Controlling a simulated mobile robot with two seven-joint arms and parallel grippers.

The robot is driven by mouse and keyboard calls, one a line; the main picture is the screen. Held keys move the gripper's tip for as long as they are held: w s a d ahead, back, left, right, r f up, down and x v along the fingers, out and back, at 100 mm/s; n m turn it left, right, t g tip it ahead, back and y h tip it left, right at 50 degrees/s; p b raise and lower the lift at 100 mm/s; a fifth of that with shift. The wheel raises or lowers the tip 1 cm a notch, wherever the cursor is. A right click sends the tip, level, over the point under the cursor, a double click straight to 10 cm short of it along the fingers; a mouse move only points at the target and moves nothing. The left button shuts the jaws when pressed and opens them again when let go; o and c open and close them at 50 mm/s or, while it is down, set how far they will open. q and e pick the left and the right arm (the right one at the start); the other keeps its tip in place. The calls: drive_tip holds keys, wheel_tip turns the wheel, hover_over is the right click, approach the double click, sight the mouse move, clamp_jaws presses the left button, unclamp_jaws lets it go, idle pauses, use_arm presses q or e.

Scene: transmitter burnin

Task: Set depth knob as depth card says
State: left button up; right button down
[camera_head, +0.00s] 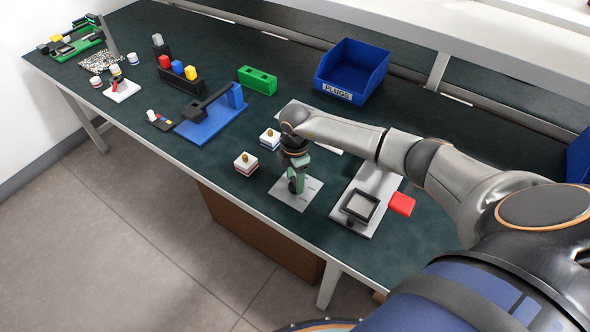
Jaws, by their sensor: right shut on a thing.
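My right gripper (294,184) points down at a flat pale plate (302,201) near the table's front edge. Its fingers are shut at the middle of the plate, on what seems to be the depth knob. The fingers hide the knob, so its setting cannot be read. Small dark marks show on the plate's right part, too small to read. I cannot tell which thing is the depth card. A white panel (333,149) lies behind the gripper, partly covered by my right arm. My left gripper is not in view.
Two small white blocks with brass tops, one nearer (246,164) and one farther (269,138), stand left of the gripper. A grey fixture with a dark frame (376,222) and a red block (402,204) are at right. A blue PLUGS bin (338,93) stands behind.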

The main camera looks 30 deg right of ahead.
sight(294, 182)
drive_tip(key=shift+m, duration=0.4)
drive_tip(key=shift+c, duration=1.2)
unclamp_jaws()
wheel_tip(294, 182, up, 13)
drive_tip(key=shift+f, duration=0.2)
drive_tip(key=shift+a+f, duration=0.1)
